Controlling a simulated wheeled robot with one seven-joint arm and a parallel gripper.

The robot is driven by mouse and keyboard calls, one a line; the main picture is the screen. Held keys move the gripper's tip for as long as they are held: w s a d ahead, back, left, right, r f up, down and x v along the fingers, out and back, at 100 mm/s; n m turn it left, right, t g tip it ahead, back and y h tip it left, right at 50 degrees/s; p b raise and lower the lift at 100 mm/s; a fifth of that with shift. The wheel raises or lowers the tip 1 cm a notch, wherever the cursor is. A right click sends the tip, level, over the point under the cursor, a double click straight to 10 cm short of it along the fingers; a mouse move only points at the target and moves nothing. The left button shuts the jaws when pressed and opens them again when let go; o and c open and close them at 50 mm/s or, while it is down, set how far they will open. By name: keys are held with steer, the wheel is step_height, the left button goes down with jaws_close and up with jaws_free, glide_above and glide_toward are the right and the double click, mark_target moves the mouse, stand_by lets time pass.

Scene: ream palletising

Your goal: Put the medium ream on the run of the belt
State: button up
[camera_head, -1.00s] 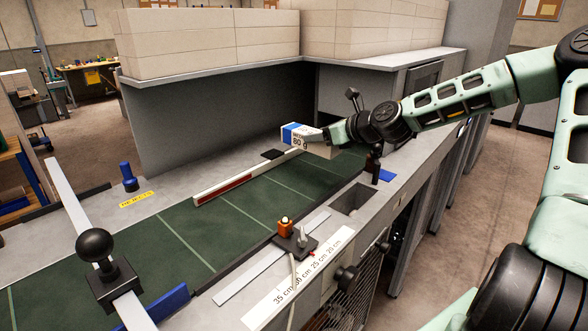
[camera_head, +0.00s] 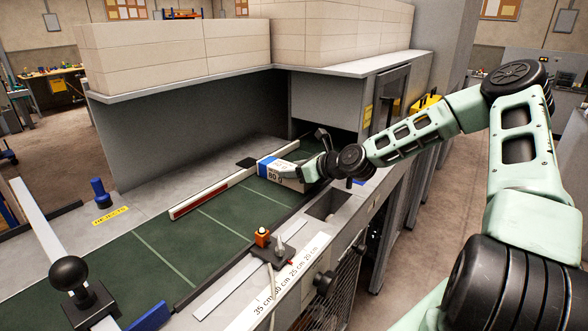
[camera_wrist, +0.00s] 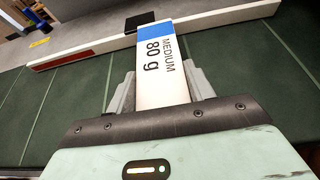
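The medium ream (camera_head: 281,170) is a white block with a blue end band, marked "MEDIUM 80 g" in the wrist view (camera_wrist: 158,62). My gripper (camera_head: 296,173) has a finger on each side of it and is shut on it; the fingers also show in the wrist view (camera_wrist: 162,92). The ream is over the far part of the green belt (camera_head: 190,238), close to the far end of the white rail with a red strip (camera_head: 212,195). I cannot tell whether its underside touches the belt.
A black ball-topped clamp (camera_head: 70,275) on a bar crosses the near belt. A blue peg (camera_head: 101,193) stands by a yellow label at left. An orange-button switch block (camera_head: 270,246) and an open slot (camera_head: 327,205) lie along the right edge. Wrapped stacks (camera_head: 175,52) stand on the shelf behind.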

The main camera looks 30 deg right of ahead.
steer(key=o, duration=0.4)
steer(key=shift+r, duration=0.15)
steer(key=shift+s+d, duration=0.2)
steer(key=shift+s, duration=0.05)
steer(key=b+v, duration=0.2)
steer(key=v, duration=0.9)
steer(key=shift+s+r, duration=0.15)
steer(key=shift+r, duration=0.05)
